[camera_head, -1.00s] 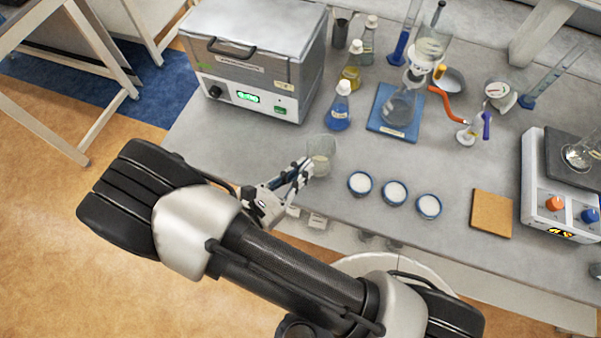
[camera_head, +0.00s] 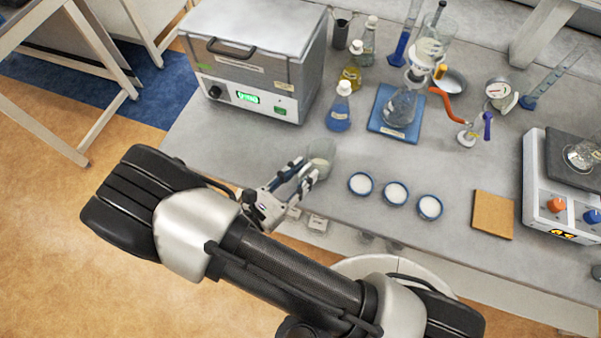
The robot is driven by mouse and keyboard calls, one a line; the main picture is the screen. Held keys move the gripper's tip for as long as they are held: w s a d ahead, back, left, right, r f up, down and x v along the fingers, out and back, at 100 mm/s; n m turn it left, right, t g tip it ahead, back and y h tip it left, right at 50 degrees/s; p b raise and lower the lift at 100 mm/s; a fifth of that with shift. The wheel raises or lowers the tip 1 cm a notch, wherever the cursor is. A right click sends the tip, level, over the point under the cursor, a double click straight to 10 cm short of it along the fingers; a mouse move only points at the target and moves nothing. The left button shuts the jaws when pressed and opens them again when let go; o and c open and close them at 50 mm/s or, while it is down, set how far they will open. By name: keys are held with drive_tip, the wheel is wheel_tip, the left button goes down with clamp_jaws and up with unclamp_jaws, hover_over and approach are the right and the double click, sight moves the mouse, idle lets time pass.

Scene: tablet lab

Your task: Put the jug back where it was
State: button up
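The jug, which I take to be the clear glass vessel (camera_head: 322,155) with pale contents low inside, stands upright on the grey bench near its front edge. It is left of the three small dishes and in front of the blue flask. My gripper (camera_head: 308,168) is at the jug's near left side, low over the bench edge. Its two fingers are spread apart, with the tips close to the glass. Whether they touch it cannot be told.
Three blue-rimmed dishes (camera_head: 394,193) of white powder stand right of the jug. A cork tile (camera_head: 492,215) lies right. Bench between is clear.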

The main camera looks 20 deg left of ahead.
drive_tip(key=shift+r, duration=0.3)
drive_tip(key=p+v, duration=0.1)
drive_tip(key=v, duration=1.1)
drive_tip(key=shift+f, duration=0.2)
